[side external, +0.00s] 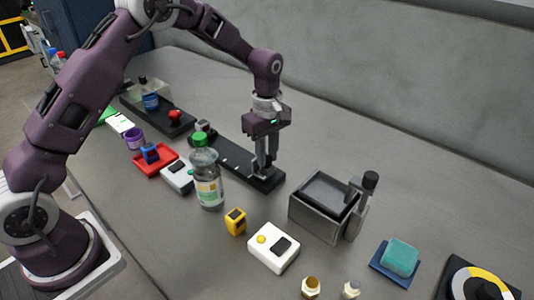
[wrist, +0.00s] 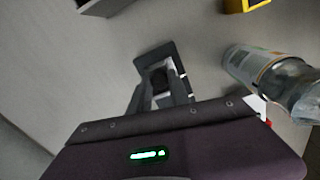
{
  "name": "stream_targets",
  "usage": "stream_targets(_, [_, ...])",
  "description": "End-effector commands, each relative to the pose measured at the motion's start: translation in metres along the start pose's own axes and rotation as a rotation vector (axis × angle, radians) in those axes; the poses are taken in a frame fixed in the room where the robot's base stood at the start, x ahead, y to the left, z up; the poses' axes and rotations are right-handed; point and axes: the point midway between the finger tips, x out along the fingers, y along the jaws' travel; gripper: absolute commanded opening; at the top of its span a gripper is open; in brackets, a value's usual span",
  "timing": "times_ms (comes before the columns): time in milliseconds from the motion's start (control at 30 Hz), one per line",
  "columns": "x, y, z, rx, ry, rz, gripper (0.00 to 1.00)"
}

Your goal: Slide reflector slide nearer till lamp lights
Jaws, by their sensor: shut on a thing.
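A long black rail (side external: 232,155) with small pale marks lies on the grey table in the side view. A small dark grey block (side external: 202,126) stands at its far left end. My gripper (side external: 266,168) points down over the rail's near right end and is shut on the reflector slide. The fingers mostly hide the slide in the side view. In the wrist view the slide (wrist: 160,80) shows as a small dark piece between the fingertips, and the end of the rail (wrist: 153,53) shows beyond it. I cannot make out a lit lamp on the rail.
A green-capped bottle (side external: 207,180) stands close beside the rail, left of my gripper. A grey metal box (side external: 322,208) stands to the right. A white box with a yellow button (side external: 273,248) and a yellow block (side external: 235,221) lie in front. The table behind the rail is clear.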

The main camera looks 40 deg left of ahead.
Motion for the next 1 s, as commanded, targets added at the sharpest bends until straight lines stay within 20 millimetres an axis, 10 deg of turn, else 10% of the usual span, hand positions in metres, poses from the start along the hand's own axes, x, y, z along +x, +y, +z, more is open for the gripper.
stream_targets(867, [-0.001,-0.009,-0.05,0.0,0.001,0.004,0.0])
stream_targets(900, [-0.001,-0.009,-0.05,0.0,0.001,0.004,0.31])
stream_targets(1000, [-0.001,-0.009,-0.049,0.0,0.001,0.003,0.45])
